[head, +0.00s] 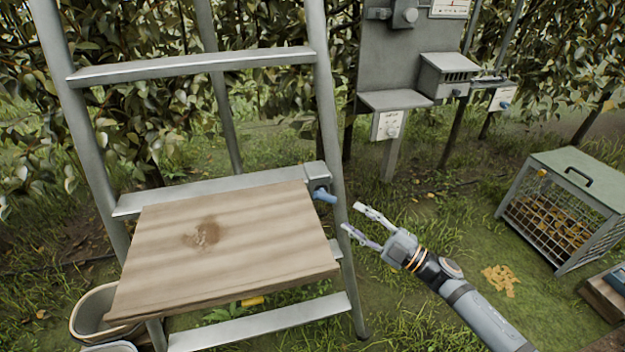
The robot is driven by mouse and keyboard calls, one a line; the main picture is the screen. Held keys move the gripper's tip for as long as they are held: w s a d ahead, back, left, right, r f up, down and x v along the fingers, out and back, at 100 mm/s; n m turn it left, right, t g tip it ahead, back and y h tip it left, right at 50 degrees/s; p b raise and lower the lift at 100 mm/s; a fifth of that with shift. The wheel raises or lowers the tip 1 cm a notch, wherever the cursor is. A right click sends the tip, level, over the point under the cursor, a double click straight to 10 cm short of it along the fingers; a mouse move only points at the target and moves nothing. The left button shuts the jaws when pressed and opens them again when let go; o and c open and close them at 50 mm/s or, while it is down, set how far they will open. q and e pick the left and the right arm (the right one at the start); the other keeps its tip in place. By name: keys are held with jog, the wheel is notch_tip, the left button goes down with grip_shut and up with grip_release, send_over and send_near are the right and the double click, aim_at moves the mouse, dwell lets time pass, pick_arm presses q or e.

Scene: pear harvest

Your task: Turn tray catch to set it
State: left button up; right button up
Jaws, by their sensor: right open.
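A wooden tray (255,250) with a brown stain rests on the ladder's rungs. The tray catch (321,190) is a small grey block with a blue knob, at the tray's back right corner beside the ladder's right rail. My right gripper (351,217) is just to the right of the catch, its two fingers apart and pointing left toward the blue knob. Nothing shows between the fingers, and they look apart from the knob. My left gripper is out of the picture.
The metal ladder (195,66) stands at the left. A basket (92,312) is below the tray. A grey panel with boxes (405,60) stands at the back. A wire cage (570,200) is at the right.

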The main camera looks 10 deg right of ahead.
aim_at(326, 199)
jog(key=p+x, duration=0.1)
jog(key=x, duration=0.9)
jog(key=shift+w+a, duration=0.25)
jog(key=shift+a, duration=0.05)
grip_shut()
